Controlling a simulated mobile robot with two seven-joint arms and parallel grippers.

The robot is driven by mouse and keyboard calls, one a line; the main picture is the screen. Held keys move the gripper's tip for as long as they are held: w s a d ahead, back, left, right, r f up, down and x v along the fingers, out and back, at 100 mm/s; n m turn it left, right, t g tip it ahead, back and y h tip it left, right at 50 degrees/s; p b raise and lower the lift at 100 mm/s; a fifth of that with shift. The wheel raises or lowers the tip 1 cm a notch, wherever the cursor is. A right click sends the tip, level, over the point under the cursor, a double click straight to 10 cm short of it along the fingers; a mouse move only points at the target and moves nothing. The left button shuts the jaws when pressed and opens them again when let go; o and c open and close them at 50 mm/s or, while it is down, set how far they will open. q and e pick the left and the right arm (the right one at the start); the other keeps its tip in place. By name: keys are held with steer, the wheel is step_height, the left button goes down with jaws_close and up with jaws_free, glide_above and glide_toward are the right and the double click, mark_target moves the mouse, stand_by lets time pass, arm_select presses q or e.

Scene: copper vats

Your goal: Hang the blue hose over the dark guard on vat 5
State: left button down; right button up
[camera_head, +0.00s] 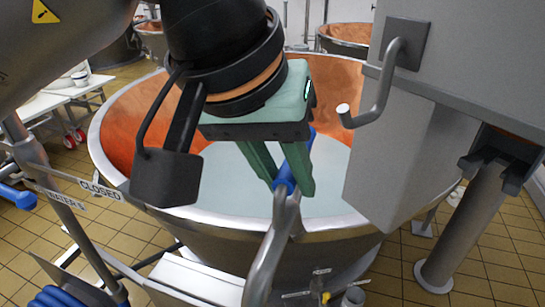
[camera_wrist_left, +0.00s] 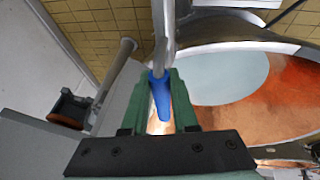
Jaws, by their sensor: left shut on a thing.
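My left gripper (camera_head: 288,187) reaches down over the front rim of a copper vat (camera_head: 115,110). Its green fingers are shut on a blue grip (camera_head: 285,178) at the end of a bent grey metal pipe (camera_head: 268,250). The grip also shows between the fingers in the left wrist view (camera_wrist_left: 160,92). A coiled blue hose (camera_head: 55,297) shows partly at the bottom left, apart from this gripper. A dark bracket (camera_head: 503,150) sits under the grey housing at right; I cannot tell whether it is the guard. My right gripper is out of view.
Pale liquid (camera_head: 225,175) fills the vat. A large grey housing (camera_head: 410,140) with a curved metal handle (camera_head: 384,90) stands close at right. Signs reading CLOSED (camera_head: 98,188) and WATER 5 hang at left near a second blue handle (camera_head: 18,196). A metal post (camera_head: 465,225) stands at right.

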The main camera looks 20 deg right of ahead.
arm_select(q)
step_height(320, 180, up, 5)
steer(key=p, duration=0.3)
steer(key=shift+r, duration=0.15)
step_height(320, 180, up, 8)
steer(key=p, duration=0.6)
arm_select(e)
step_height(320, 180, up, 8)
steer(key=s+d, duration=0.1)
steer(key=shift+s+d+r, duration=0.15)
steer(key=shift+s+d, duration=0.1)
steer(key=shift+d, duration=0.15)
